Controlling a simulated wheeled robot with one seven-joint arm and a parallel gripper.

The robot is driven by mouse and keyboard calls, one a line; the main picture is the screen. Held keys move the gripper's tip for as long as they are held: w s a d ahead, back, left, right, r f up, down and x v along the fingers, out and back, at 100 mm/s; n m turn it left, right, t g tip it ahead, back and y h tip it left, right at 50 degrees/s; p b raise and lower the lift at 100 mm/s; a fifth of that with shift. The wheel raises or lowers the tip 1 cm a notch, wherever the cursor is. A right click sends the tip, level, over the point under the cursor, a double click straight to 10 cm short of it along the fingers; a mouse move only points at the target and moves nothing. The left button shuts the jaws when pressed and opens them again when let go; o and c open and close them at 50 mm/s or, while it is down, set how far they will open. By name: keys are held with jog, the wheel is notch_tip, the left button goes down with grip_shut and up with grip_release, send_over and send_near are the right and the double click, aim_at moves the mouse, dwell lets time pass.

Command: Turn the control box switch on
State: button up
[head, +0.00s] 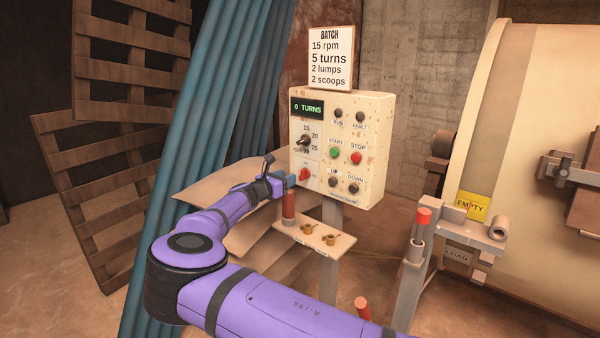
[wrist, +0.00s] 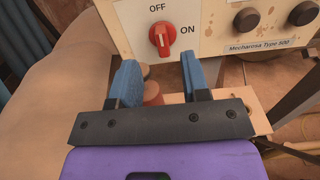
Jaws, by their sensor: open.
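The control box (head: 372,140) is a cream, rust-spotted panel on a post, with a display reading "0 TURNS". Its red rotary switch (head: 304,175) is at the lower left of the face. In the wrist view the red switch (wrist: 162,40) sits between the labels OFF above and ON to the right, its handle near vertical, toward OFF. My gripper (head: 284,181) is just in front of the box's lower left. In the wrist view my gripper (wrist: 160,80) has its blue fingers apart, with nothing held between them. The switch lies beyond the fingertips, seen between them.
A small shelf (head: 322,262) below the box bears a red-handled tool (head: 289,207) and small brass pieces. Blue hanging strips (head: 205,90) are at the left. A large cream drum (head: 540,120) and a lever (head: 424,218) stand at the right. A BATCH sign (head: 330,60) tops the box.

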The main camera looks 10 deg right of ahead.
aim_at(300, 171)
jog(key=x, duration=0.7)
jog(key=shift+w+d, duration=0.2)
jog(key=shift+d, duration=0.05)
grip_shut()
